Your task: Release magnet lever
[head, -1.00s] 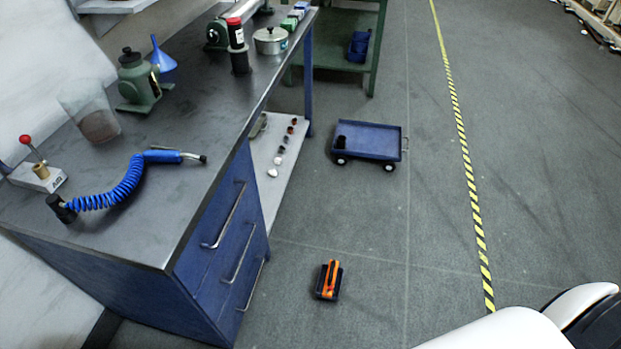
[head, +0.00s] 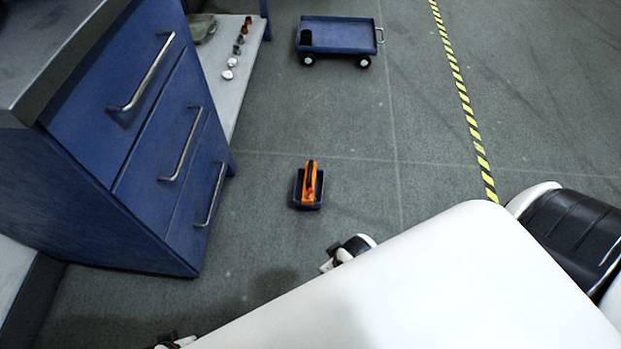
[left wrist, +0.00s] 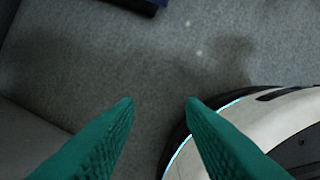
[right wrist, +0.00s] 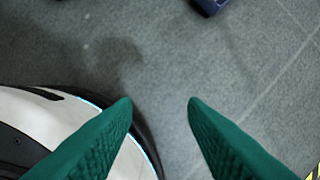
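An orange handle or lever (head: 310,178) stands upright on a small dark block or tray (head: 307,204) on the floor, right of the blue drawer cabinet. I take this to be the magnet lever; its fine details are too small to tell. My left gripper (left wrist: 160,103) is open and empty, with bare floor between its green fingers. My right gripper (right wrist: 160,103) is also open and empty above the floor. A dark blue corner (right wrist: 210,5) shows at the top of the right wrist view, probably the tray. Both grippers are apart from the lever.
The blue drawer cabinet (head: 130,150) with metal handles stands at the left. A low blue cart (head: 340,36) stands farther back. A yellow-black floor stripe (head: 465,100) runs at the right. The floor around the orange lever is clear.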

